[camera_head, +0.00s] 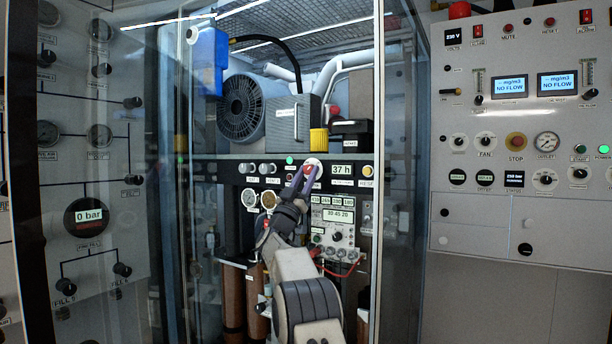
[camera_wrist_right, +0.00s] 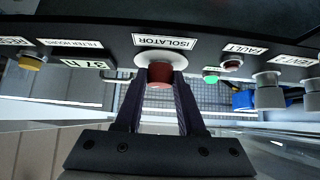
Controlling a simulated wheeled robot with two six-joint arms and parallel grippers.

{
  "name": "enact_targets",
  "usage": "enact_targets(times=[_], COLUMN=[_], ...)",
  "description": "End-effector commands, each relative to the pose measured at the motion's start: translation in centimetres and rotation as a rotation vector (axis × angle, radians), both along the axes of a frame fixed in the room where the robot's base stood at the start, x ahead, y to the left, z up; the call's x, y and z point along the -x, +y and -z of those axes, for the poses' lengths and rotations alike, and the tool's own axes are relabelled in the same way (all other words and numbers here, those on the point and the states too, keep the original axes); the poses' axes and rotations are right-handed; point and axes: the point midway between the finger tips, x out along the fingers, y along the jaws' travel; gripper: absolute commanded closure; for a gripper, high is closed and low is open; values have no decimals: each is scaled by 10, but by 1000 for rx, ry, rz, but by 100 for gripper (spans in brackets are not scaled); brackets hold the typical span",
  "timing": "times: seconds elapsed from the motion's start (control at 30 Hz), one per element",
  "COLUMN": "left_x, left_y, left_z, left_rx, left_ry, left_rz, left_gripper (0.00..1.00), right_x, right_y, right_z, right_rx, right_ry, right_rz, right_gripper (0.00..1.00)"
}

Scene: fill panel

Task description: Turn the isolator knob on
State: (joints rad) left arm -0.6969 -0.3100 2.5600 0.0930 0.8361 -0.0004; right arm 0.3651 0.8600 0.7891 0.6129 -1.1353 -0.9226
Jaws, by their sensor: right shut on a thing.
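The isolator knob (camera_wrist_right: 159,76) is red on a round white base, on a dark panel strip. In the right wrist view it sits beside the ISOLATOR label (camera_wrist_right: 165,42), which appears upside down. My right gripper (camera_wrist_right: 161,82) is shut on the knob, with a dark finger on each side of it. In the head view my right arm reaches up from below, and the right gripper (camera_head: 308,174) is at the panel strip and mostly covers the knob. Its exact turn position cannot be told. My left gripper is not in view.
A lit green lamp (camera_wrist_right: 210,77) and a dark red fault lamp (camera_wrist_right: 231,62) are beside the knob. A 37 h display (camera_head: 342,170) and a yellow button (camera_head: 367,171) are on the same strip. Glass panes (camera_head: 403,150) stand at the cabinet's sides.

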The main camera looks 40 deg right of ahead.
Motion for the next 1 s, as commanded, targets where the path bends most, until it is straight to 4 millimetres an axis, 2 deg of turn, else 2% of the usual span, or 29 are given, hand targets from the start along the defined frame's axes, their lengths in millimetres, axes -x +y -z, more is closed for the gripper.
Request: enact_targets(times=[0.03,0.1,0.43,0.57,1.0], left_x=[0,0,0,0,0], left_y=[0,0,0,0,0], left_z=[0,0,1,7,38], left_rx=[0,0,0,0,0], left_ry=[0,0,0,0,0], left_rz=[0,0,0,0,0], left_gripper=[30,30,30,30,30], right_x=[3,3,1,2,22], right_y=[-2,-2,1,6,54], right_z=[-4,-4,0,7,58], right_rx=[2,2,2,0,1], right_ry=[-5,-5,-1,1,0], right_rz=[3,2,0,-1,-1], right_gripper=[54,32,32,32,32])
